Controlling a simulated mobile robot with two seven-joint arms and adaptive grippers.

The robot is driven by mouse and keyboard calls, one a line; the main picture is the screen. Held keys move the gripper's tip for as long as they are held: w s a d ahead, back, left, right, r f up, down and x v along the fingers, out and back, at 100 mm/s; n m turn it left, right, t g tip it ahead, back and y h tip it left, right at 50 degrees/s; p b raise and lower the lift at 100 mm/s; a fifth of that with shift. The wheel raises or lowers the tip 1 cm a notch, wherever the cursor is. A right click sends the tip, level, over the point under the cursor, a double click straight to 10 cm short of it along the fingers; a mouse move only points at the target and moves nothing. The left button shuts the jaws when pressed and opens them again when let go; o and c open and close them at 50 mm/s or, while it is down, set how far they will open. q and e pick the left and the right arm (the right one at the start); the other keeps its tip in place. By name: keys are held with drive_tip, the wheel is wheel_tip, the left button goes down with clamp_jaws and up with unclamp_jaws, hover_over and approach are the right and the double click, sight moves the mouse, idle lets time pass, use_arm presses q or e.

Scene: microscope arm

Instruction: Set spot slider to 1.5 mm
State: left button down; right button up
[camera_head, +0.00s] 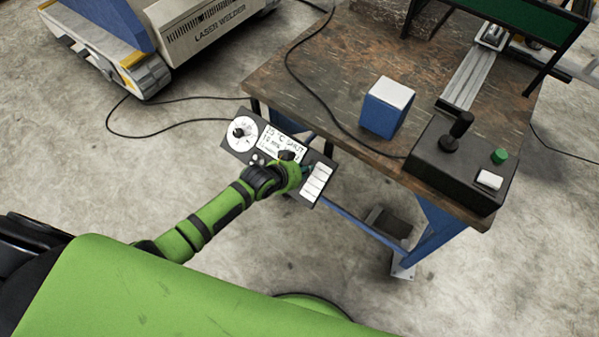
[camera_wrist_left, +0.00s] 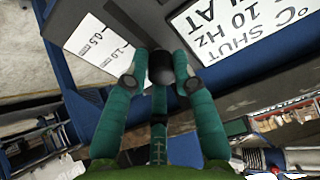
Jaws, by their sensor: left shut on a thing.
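The spot slider's round black knob (camera_wrist_left: 160,66) sits between the teal fingertips of my left gripper (camera_wrist_left: 160,82) in the left wrist view. The gripper is shut on it. Beside the knob is the white slider scale (camera_wrist_left: 98,42), with marks reading about 0.5 mm and 1.0; the rest of the scale is hidden behind the fingers. In the head view, my left gripper (camera_head: 300,172) covers the knob on the dark control panel (camera_head: 238,152), next to the white scale (camera_head: 316,182). The knob's exact setting cannot be read. My right gripper is not in view.
The panel also has a white round dial (camera_head: 241,133) and a text label (camera_head: 281,141). It hangs by the workbench (camera_head: 300,65), which holds a blue-white box (camera_head: 386,106) and a black joystick box (camera_head: 461,170). Cables (camera_head: 165,131) run nearby. The floor in front is clear.

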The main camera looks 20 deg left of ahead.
use_arm(q)
drive_tip(key=c, duration=1)
unclamp_jaws()
drive_tip(key=shift+a, duration=0.1)
drive_tip(key=shift+c, duration=0.2)
drive_tip(key=v, duration=1.2)
drive_tip(key=shift+f, duration=0.1)
